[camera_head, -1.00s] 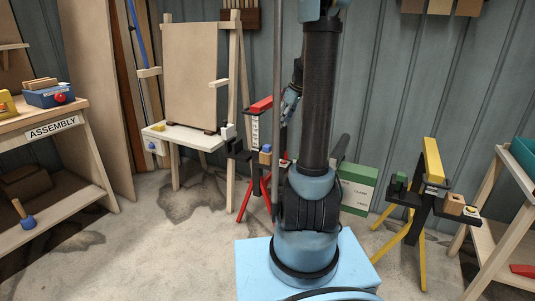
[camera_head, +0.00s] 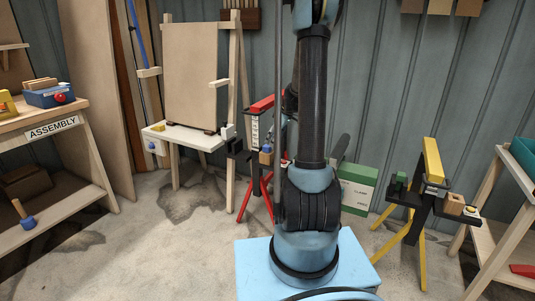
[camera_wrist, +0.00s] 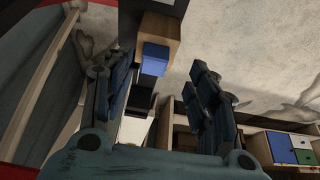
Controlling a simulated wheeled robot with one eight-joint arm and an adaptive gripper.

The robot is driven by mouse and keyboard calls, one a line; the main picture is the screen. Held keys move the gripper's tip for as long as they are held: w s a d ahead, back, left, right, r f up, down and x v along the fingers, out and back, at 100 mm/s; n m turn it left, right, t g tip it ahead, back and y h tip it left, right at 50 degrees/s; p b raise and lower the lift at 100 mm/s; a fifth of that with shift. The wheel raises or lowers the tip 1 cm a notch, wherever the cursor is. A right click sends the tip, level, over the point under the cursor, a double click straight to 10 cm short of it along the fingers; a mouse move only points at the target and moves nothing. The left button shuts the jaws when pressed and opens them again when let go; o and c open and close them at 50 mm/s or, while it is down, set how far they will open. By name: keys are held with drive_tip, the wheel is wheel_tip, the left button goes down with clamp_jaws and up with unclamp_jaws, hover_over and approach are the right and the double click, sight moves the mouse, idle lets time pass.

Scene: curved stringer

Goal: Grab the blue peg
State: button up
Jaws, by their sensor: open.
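The blue peg (camera_wrist: 155,59) shows in the wrist view as a squared blue end on a wooden block (camera_wrist: 160,34). In the head view a small blue piece (camera_head: 266,149) sits on a wooden block (camera_head: 265,158) at the red stand (camera_head: 254,186). My gripper (camera_wrist: 163,68) is open in the wrist view, its dark fingers spread to the left and right of the peg with gaps on both sides. I cannot tell the depth between fingertips and peg. In the head view my gripper is mostly hidden behind my arm.
A white easel tray (camera_head: 185,137) stands left of the red stand. A green box (camera_head: 358,188) and a yellow stand (camera_head: 423,215) are to the right. The assembly bench (camera_head: 75,110) is at far left. Bare floor (camera_head: 150,240) lies in front.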

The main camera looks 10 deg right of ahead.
drive_tip(key=shift+w+x, duration=0.2)
drive_tip(key=shift+x, duration=0.85)
drive_tip(key=shift+w+x, duration=0.25)
drive_tip(key=shift+x, duration=0.8)
drive_tip(key=shift+w+a+f, duration=0.15)
drive_tip(key=shift+a+f, duration=0.1)
drive_tip(key=shift+f, duration=0.4)
drive_tip(key=shift+c, duration=0.3)
drive_tip(key=c, duration=1)
